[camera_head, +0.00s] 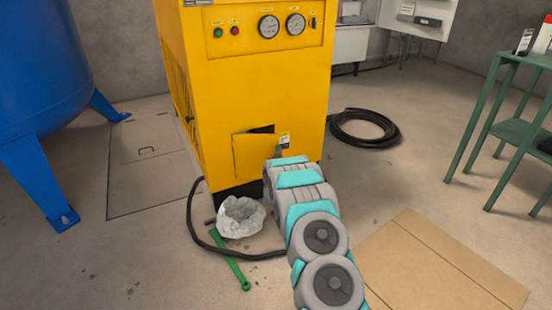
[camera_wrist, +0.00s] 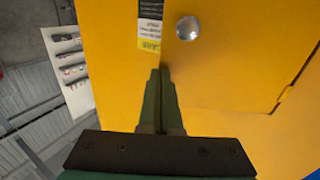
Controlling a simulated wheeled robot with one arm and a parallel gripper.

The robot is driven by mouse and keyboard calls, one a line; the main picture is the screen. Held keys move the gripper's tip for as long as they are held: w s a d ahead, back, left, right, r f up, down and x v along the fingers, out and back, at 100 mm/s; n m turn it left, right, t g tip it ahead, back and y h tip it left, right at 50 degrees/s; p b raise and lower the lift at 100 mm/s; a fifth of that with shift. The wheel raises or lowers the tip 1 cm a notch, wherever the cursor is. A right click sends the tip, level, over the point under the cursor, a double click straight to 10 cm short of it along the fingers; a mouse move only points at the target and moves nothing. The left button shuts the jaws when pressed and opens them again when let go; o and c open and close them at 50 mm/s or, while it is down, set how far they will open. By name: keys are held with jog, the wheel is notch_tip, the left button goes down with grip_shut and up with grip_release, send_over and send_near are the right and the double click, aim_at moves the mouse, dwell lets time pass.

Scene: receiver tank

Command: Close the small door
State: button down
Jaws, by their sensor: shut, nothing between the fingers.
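The small door (camera_head: 250,156) is a yellow panel low on the front of the yellow cabinet (camera_head: 240,90). A dark gap shows along its top edge, so it looks slightly ajar. In the wrist view the door (camera_wrist: 235,65) fills the right side, with a round metal knob (camera_wrist: 187,28) near its edge. My gripper (camera_wrist: 161,72) is shut and empty, its tips just below the knob and the label. I cannot tell whether the tips touch the door. In the head view my arm hides the door's lower right and most of the gripper.
A yellow and black label (camera_wrist: 150,24) is beside the knob. A black hose (camera_head: 198,235), a whitish crumpled bag (camera_head: 241,217) and a green tool (camera_head: 232,262) lie on the floor left of my arm. Cardboard (camera_head: 440,265) lies to the right. A blue tank (camera_head: 45,70) stands left.

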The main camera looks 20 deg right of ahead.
aim_at(278, 143)
jog(key=x, duration=0.5)
jog(key=shift+w+b, duration=0.3)
jog(key=shift+b, duration=0.05)
jog(key=shift+w+f, duration=0.15)
jog(key=shift+w, duration=0.25)
jog(key=shift+w+d, duration=0.15)
jog(key=shift+w, duration=0.2)
